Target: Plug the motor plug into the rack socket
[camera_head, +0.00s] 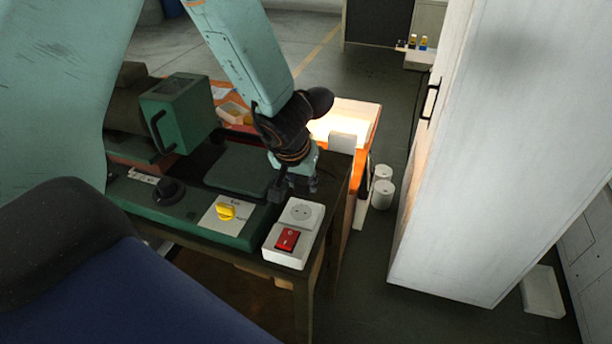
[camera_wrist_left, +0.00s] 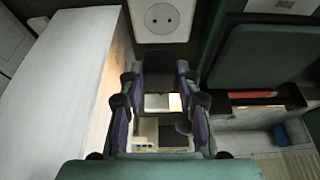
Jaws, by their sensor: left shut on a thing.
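My left gripper (camera_head: 297,182) hangs above the back end of a white socket box (camera_head: 271,257) on the bench corner. In the left wrist view its two fingers (camera_wrist_left: 160,100) are shut on a dark block, which I take as the motor plug (camera_wrist_left: 160,66). The round two-hole rack socket (camera_head: 300,211) is on the box top and shows in the wrist view (camera_wrist_left: 163,17), just beyond the plug. Plug and socket look apart; the exact gap is unclear. The plug's pins are hidden. My right gripper is not in view.
A red rocker switch (camera_head: 287,239) sits in front of the socket. A tall white cabinet (camera_head: 470,170) stands right, across open floor. White canisters (camera_head: 383,194) stand behind the bench.

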